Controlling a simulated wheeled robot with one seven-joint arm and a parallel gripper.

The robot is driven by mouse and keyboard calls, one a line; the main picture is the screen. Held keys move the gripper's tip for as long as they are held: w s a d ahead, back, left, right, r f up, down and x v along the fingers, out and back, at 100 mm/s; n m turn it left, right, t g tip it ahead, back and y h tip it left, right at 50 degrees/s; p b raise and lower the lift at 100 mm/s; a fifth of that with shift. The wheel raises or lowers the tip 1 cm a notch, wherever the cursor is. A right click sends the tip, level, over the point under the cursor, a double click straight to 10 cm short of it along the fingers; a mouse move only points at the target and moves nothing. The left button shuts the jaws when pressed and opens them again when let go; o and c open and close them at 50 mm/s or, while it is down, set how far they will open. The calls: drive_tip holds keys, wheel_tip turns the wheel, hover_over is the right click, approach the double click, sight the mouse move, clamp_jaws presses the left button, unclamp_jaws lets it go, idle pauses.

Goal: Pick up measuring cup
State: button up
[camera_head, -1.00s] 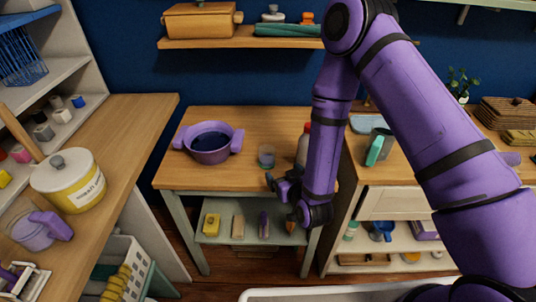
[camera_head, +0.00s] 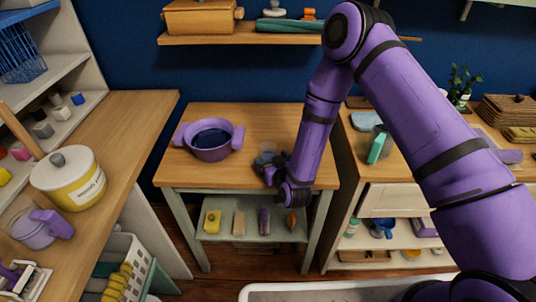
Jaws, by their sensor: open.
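A small clear, greyish cup (camera_head: 267,149), perhaps the measuring cup, stands on the middle wooden table, right of the purple pot. My gripper (camera_head: 262,170) is open, just in front of this cup, and hides its lower part. I cannot tell whether they touch. A clear cup or jug with a purple handle (camera_head: 37,229) stands on the left counter, far from my gripper; it could also be a measuring cup.
A purple two-handled pot (camera_head: 210,141) stands on the middle table (camera_head: 180,178). A yellow-and-white lidded pot (camera_head: 68,181) is on the left counter. A green-handled item (camera_head: 377,149) stands on the right cabinet. The table's front left is clear.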

drive_tip(key=shift+x, duration=0.9)
drive_tip(key=c, duration=1)
drive_tip(key=shift+c, duration=0.2)
drive_tip(key=shift+r, duration=0.1)
drive_tip(key=shift+r, duration=0.15)
drive_tip(key=shift+s+d, duration=0.15)
drive_tip(key=shift+s, duration=0.2)
drive_tip(key=f+v, duration=0.3)
drive_tip(key=v, duration=1.4)
drive_tip(key=shift+s+d, duration=0.2)
drive_tip(key=shift+s, duration=0.1)
